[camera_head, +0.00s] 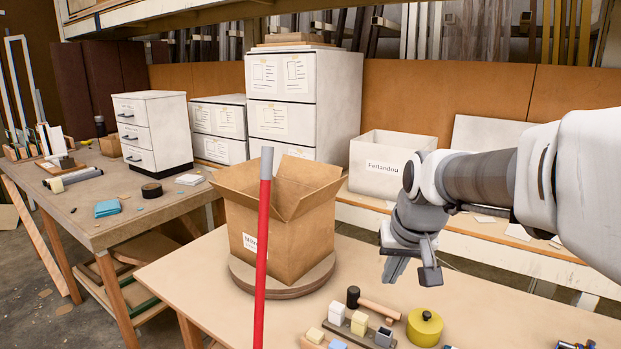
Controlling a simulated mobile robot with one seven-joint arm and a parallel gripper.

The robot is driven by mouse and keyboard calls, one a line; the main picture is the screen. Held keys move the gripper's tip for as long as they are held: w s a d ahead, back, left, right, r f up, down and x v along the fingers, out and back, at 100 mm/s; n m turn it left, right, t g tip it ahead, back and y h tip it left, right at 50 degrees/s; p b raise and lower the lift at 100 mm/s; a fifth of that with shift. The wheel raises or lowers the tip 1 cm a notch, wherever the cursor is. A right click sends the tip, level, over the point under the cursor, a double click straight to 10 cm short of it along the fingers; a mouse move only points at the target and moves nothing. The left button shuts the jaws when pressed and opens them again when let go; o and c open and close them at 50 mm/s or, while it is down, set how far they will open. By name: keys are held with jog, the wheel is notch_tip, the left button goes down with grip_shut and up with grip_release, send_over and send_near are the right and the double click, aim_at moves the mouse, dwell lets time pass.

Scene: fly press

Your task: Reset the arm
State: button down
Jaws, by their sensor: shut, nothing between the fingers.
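My arm reaches in from the right edge, and my gripper (410,271) points down above the front table (203,275). It is shut with nothing in it. It hangs in the air to the right of an open cardboard box (300,235), apart from it. The box stands on a round wooden board (268,285) with its flaps spread. A black-headed mallet (376,310) and a yellow round tin (424,328) are on the table below my gripper.
A red pole (263,235) with a grey tip stands upright in front of the box. Several small blocks (358,323) sit in a holder near the front edge. A labelled white bin (388,165) is behind my gripper. A side table (120,195) is at left.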

jog(key=s+t+p, duration=0.1)
jog(key=s, duration=1.8)
jog(key=shift+s+r+n+h, duration=0.25)
jog(key=shift+n+h, duration=0.05)
dwell(0.4)
